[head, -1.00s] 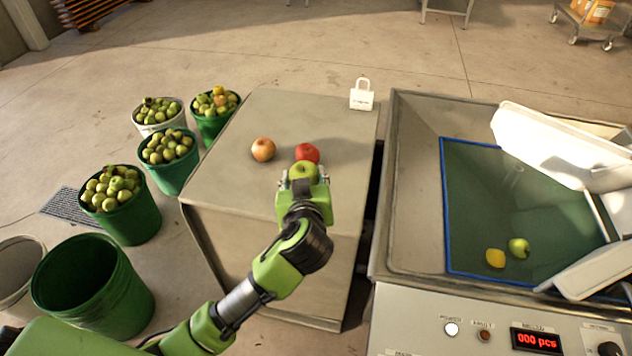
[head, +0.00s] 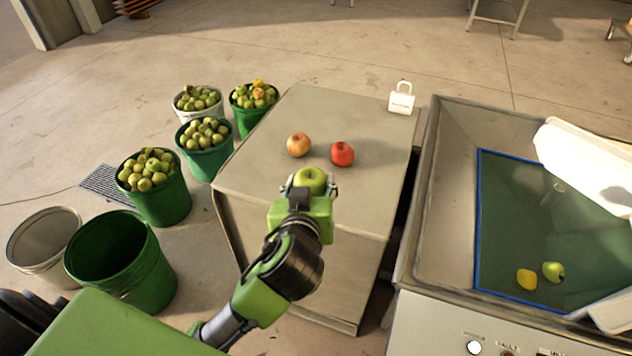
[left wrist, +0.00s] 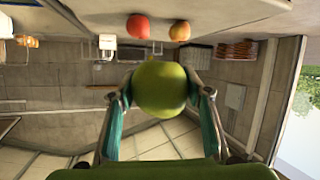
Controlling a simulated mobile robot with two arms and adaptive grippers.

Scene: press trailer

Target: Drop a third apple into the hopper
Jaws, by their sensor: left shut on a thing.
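My left gripper (head: 310,187) is shut on a green apple (head: 311,179), above the near part of the grey box-shaped stand. In the left wrist view the green apple (left wrist: 160,88) sits between the two fingers. An orange-yellow apple (head: 299,144) and a red apple (head: 342,153) rest on the stand top just beyond the gripper. The hopper (head: 455,190) is the metal basin at right, with a blue-edged green bottom. A yellow apple (head: 526,279) and a green apple (head: 553,271) lie inside it. My right gripper is not in view.
The stand (head: 345,115) has a white padlock-shaped object (head: 401,98) at its far right corner. Several buckets of green apples stand left of it, such as this green bucket (head: 165,200). An empty green bucket (head: 150,270) is nearer. A white chute-like part (head: 590,165) overhangs the hopper's right side.

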